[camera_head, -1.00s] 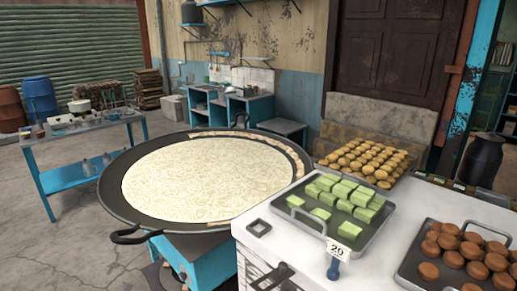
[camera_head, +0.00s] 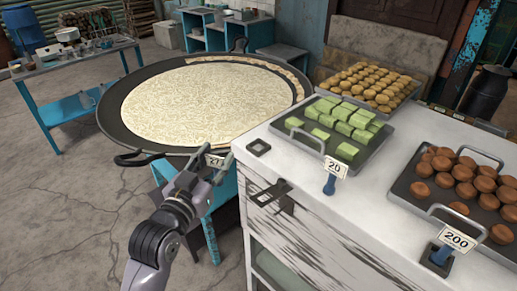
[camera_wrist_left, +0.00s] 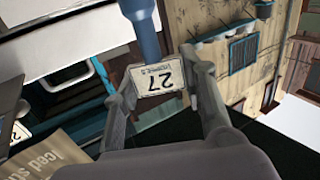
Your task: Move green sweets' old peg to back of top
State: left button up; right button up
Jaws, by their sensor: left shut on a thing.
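My left gripper (camera_head: 205,174) is raised beside the counter's left side, in front of the big pan. It is shut on a price peg with a white "27" card (camera_head: 216,161). In the left wrist view, the card (camera_wrist_left: 158,80) and its blue stem (camera_wrist_left: 146,35) sit between the fingers. The green sweets (camera_head: 345,115) lie on a metal tray (camera_head: 290,123) on the counter. A second peg, a blue stem with a "20" card (camera_head: 335,167), stands at the tray's front edge. My right gripper is not in view.
A "200" peg (camera_head: 457,240) stands by the brown sweets' tray (camera_head: 405,190). Yellow sweets (camera_head: 370,75) are behind. The pan (camera_head: 120,130) is at left.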

pick_arm(q)
jog(key=w+d+r+m+g+h, duration=0.1)
jog(key=w+d+r+h, duration=0.1)
jog(key=r, duration=0.6)
jog(key=w+d+r+m+g+h, duration=0.1)
jog(key=d+r, duration=0.3)
jog(key=r, duration=0.5)
jog(key=w+d+r+m+g+h, duration=0.2)
jog(key=w+d+r+m+h, duration=0.1)
jog(key=r, duration=0.5)
jog(key=shift+w+d+r+h, duration=0.2)
jog(key=shift+d+h, duration=0.1)
jog(key=shift+d, duration=0.1)
notch_tip(320, 180, down, 20)
jog(key=p, duration=0.3)
jog(key=shift+r, duration=0.2)
jog(key=shift+f, duration=0.1)
jog(key=shift+f, duration=0.1)
jog(key=shift+f+b, duration=0.15)
jog(key=shift+b, duration=0.15)
jog(key=o, duration=1.1)
